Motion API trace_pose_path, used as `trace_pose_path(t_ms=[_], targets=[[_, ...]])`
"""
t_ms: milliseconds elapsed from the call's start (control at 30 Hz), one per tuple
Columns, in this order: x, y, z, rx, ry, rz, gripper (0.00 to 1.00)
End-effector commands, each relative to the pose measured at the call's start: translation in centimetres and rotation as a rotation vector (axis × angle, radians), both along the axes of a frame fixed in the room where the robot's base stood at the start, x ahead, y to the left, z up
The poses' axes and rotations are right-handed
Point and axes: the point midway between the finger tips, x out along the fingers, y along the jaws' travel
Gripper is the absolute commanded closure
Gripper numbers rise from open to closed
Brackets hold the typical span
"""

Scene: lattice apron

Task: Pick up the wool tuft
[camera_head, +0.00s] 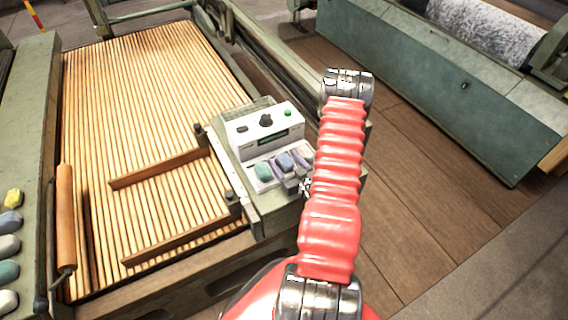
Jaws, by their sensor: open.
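Several wool-like tufts are in view, and I cannot tell which one the task means. A teal tuft (263,172), a blue tuft (284,161) and a lavender tuft (301,154) sit in a row in a pale tray just below the control box. More lie at the left edge on the green frame: a yellow tuft (13,198), a grey tuft (9,246), a teal one and whitish ones. My gripper (298,186) shows only in part, close by the tray's lower right side. It is open, and my red arm hides much of it.
The control box (265,128) with knobs stands on the machine's right rail. The slatted wooden apron (140,90) fills the left, with two wooden bars and an orange roller (65,215). A green machine (440,90) stands at upper right. The plank floor between is clear.

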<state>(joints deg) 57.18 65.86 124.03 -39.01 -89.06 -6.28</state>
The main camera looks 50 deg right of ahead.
Motion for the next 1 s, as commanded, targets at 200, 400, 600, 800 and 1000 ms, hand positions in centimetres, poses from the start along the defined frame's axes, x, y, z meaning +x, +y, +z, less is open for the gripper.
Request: trace_pose_path(t_ms=[200, 400, 600, 800, 1000], targets=[[-0.02, 0.01, 0.0, 0.0, 0.0, 0.0, 0.36], [-0.01, 0.02, 0.01, 0.0, 0.0, 0.0, 0.5], [0.0, 0.01, 0.01, 0.0, 0.0, 0.0, 0.64], [0.0, 0.02, 0.01, 0.0, 0.0, 0.0, 0.78], [0.0, 0.02, 0.02, 0.0, 0.0, 0.001, 0.79]])
